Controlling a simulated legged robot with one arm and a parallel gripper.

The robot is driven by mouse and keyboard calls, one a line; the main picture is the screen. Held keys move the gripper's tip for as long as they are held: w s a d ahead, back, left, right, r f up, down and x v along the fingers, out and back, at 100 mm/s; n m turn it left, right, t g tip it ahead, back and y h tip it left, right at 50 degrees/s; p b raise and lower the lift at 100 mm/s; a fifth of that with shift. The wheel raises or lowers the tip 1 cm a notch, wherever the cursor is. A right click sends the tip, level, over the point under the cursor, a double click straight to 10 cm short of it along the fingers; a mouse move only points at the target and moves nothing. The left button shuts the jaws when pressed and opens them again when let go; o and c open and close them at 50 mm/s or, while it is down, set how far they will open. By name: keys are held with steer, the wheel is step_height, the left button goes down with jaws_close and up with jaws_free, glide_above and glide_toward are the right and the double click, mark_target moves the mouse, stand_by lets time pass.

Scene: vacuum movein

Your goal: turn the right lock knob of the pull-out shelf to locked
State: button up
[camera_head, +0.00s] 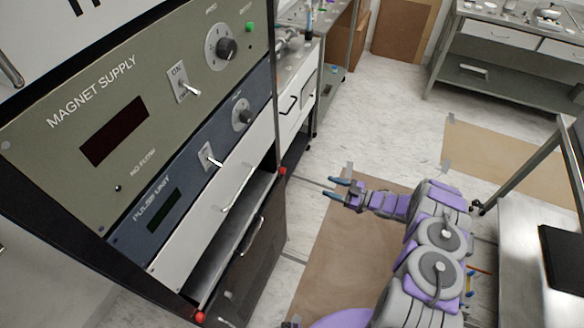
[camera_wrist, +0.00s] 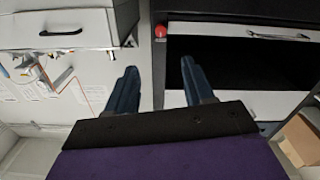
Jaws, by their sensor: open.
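The right lock knob (camera_head: 282,171) is a small red knob at the right end of the pull-out shelf slot in the instrument rack. It also shows in the wrist view (camera_wrist: 160,31), at a corner of the dark opening. The left lock knob (camera_head: 199,317) is a similar red knob at the slot's near end. The grey pull-out shelf (camera_head: 220,252) lies in the slot under a white panel. My gripper (camera_head: 337,187), with blue fingers, is open and empty, right of the right knob and apart from it. In the wrist view my fingers (camera_wrist: 159,66) point toward the knob. Its turn angle is too small to read.
The white panel (camera_head: 238,178) above the slot has a bar handle. A white drawer cabinet (camera_head: 297,100) stands beyond the rack. Brown sheets (camera_head: 335,250) lie taped on the floor. A metal table (camera_head: 540,235) stands at right. Open floor (camera_head: 390,110) lies beyond my arm.

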mark_target(282, 171)
steer(key=b+x, duration=0.2)
steer(key=x, duration=1.5)
steer(key=shift+b, duration=0.4)
steer(key=shift+a, duration=0.1)
steer(key=shift+c, duration=0.2)
jaws_close()
